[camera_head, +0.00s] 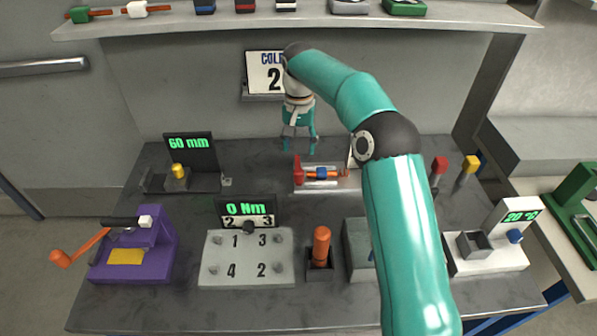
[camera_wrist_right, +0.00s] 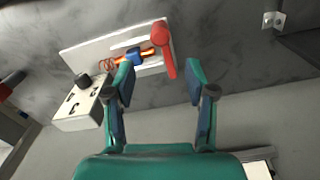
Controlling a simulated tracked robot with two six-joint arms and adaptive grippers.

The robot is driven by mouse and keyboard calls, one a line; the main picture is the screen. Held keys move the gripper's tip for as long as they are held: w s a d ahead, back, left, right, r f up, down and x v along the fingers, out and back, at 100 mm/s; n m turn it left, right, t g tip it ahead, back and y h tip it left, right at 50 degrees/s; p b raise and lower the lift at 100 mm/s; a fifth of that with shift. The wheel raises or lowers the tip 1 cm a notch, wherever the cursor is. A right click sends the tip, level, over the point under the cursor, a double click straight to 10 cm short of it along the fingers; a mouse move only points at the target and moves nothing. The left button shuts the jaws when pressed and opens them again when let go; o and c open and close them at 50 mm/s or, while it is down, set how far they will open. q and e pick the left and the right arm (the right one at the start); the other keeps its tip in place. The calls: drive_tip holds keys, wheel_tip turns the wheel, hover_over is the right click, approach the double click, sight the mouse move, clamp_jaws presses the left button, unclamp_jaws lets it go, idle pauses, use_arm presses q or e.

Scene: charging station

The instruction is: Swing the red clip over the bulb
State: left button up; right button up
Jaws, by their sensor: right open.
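The red clip (camera_head: 298,171) stands at the left end of a small white fixture at the back middle of the bench. In the right wrist view the red clip (camera_wrist_right: 165,50) is a long lever, its free end showing between my fingertips. Beside it an orange rod (camera_wrist_right: 148,52) with a blue block (camera_wrist_right: 133,56) lies along the fixture; I cannot tell which part is the bulb. My right gripper (camera_head: 299,150) points down above and behind the clip. In the right wrist view the gripper (camera_wrist_right: 160,73) is open and empty. My left gripper is out of view.
A black 60 mm display (camera_head: 190,142) stands to the left and a 0 Nm display (camera_head: 245,207) in front. A grey numbered block (camera_head: 215,272) and an orange-handled tool (camera_head: 321,245) are nearer. A shelf (camera_head: 300,22) runs overhead. My right arm hides part of the bench.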

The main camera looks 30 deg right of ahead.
sight(299, 170)
wheel_tip(299, 170, down, 10)
drive_tip(key=shift+s+a+r, duration=0.1)
drive_tip(key=shift+s, duration=0.05)
idle(0.3)
